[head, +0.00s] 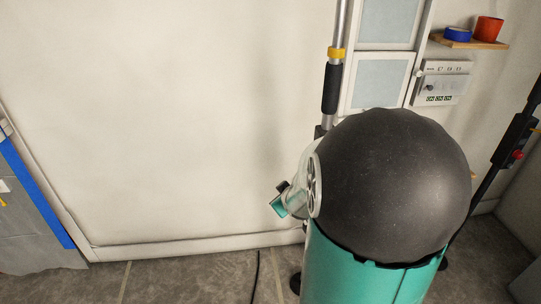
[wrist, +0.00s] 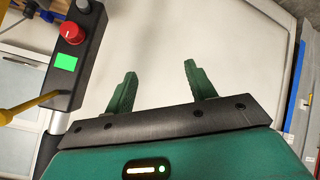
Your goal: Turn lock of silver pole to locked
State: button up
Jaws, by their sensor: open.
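The silver pole (head: 342,18) stands upright against the pale wall in the head view. It has a yellow collar (head: 336,53), which looks like its lock, above a black sleeve (head: 330,88). Whether the collar is locked cannot be told. The lower pole is hidden behind my dark rounded arm part. My gripper (wrist: 160,76) shows in the wrist view with two green fingers spread apart and nothing between them.
A black box with a red knob (wrist: 72,32) and green screen is left of my fingers. A similar black pole device (head: 518,142) stands at right in the head view. A small shelf (head: 480,43) holds blue and orange rolls. The wall's left part is clear.

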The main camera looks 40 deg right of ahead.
jog(key=s+d+f+m+t+h, duration=0.2)
jog(key=s+d+f+t, duration=0.1)
jog(key=s+d, duration=0.35)
jog(key=s+d+f+m+t+h, duration=0.2)
jog(key=s+d+f+t, duration=0.25)
jog(key=d, duration=0.25)
jog(key=x, duration=1.3)
jog(key=shift+w+d+r+g, duration=0.2)
jog(key=shift+d+r+g, duration=0.05)
jog(key=shift+d+g, duration=0.15)
jog(key=c, duration=1)
jog(key=shift+o, duration=0.2)
